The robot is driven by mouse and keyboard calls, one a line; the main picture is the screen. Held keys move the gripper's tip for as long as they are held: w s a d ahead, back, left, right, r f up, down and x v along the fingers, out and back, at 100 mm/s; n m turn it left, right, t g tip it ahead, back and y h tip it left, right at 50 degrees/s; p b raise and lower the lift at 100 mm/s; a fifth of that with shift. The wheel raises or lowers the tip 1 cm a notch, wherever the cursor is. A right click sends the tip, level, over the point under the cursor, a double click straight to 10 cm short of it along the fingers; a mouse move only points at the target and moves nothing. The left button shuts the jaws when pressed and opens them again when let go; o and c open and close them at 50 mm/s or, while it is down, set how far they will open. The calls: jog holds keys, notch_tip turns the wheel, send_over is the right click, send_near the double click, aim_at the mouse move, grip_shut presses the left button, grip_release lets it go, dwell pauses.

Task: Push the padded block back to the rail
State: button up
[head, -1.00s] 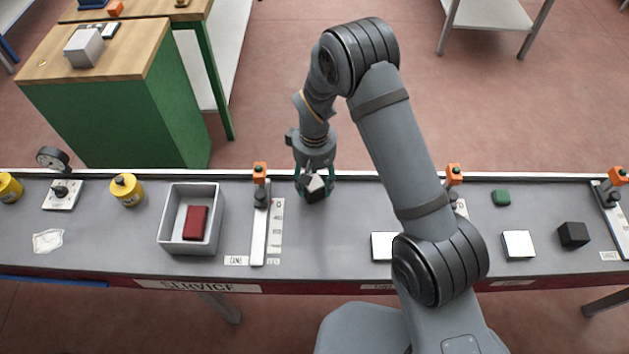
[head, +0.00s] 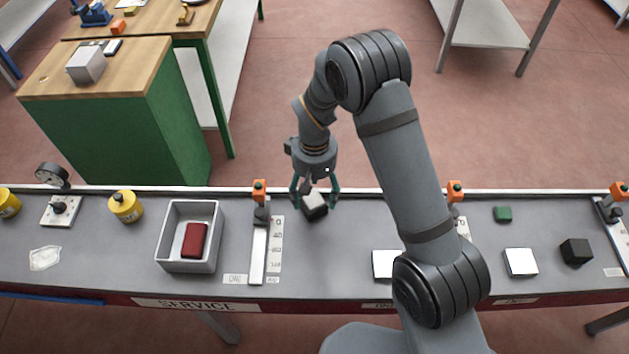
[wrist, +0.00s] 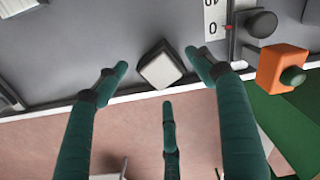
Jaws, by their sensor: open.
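The padded block (head: 314,206) is a small dark block with a pale grey top, close to the back edge of the bench. It also shows in the wrist view (wrist: 160,66), turned at an angle, with one corner at or very near the pale rail (wrist: 128,98). I cannot tell whether they touch. The rail runs along the bench's back edge (head: 400,190). My gripper (head: 315,200) is open and points down over the block. In the wrist view, its green fingers (wrist: 157,60) spread around the block with visible gaps; none clearly touches it.
An orange-topped clamp post (head: 260,198) and a marked scale (head: 276,240) stand left of the block. A grey tray (head: 167,237) holds a red block. A white pad (head: 384,264) lies to the right. The bench surface in front of the block is clear.

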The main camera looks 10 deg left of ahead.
aim_at(314, 200)
notch_tip(314, 200, up, 7)
jog(key=b, duration=0.1)
jog(key=shift+r, duration=0.15)
jog(key=shift+c, duration=0.4)
